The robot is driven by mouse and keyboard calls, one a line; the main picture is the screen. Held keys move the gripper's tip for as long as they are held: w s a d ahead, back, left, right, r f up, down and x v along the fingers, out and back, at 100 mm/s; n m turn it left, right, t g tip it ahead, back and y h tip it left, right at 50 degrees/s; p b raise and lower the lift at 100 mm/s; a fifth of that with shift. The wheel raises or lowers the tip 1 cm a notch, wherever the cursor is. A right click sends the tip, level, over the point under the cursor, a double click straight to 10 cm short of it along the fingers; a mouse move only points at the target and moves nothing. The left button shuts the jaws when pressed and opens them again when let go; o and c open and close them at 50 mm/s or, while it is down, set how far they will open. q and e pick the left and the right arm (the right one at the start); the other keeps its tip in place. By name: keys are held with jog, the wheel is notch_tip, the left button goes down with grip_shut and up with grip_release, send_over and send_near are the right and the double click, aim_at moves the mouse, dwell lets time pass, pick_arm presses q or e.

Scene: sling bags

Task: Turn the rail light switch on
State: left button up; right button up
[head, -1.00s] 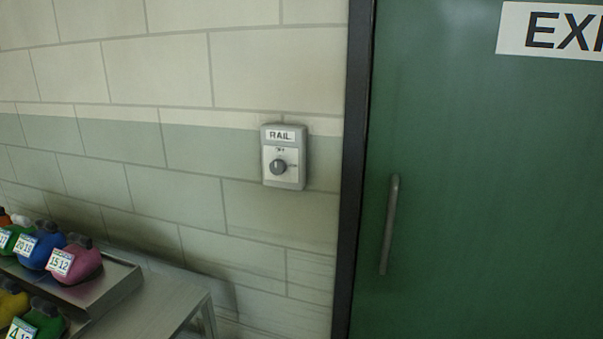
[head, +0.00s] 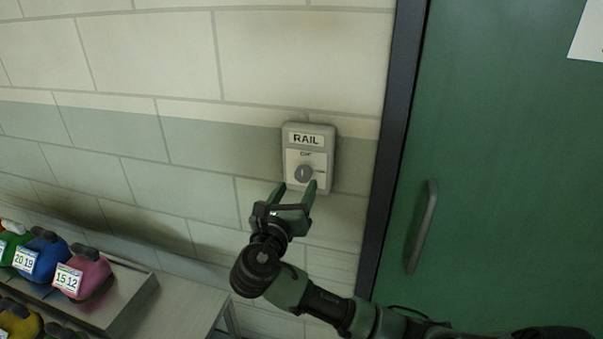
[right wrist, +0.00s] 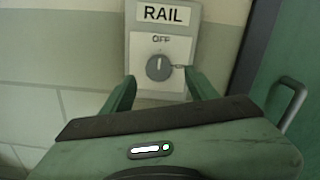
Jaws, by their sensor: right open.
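The grey rail switch box (head: 309,157) is on the wall beside the door frame, with a "RAIL" label and a round grey knob (head: 303,174). In the right wrist view the knob (right wrist: 159,67) has its mark pointing up at "OFF"; a second label to its right is too small to read. My right gripper (head: 296,190) is open and empty, just below and in front of the knob. In the right wrist view its two fingertips (right wrist: 159,84) stand on either side below the knob, apart from it. My left gripper is out of view.
A green door (head: 500,200) with a vertical handle (head: 423,228) is to the right, behind a dark frame (head: 392,150). A metal table (head: 190,308) at the lower left holds a tray with several coloured, tagged bags (head: 86,274). The wall around the switch is clear.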

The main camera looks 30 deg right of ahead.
aim_at(302, 177)
jog(key=p+x, duration=0.1)
jog(key=x, duration=0.3)
jog(key=shift+w, duration=0.25)
jog(key=shift+w+d, duration=0.25)
jog(key=shift+d, duration=0.2)
jog(key=shift+w+f, duration=0.1)
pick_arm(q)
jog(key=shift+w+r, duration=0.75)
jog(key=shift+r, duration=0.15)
pick_arm(e)
grip_shut()
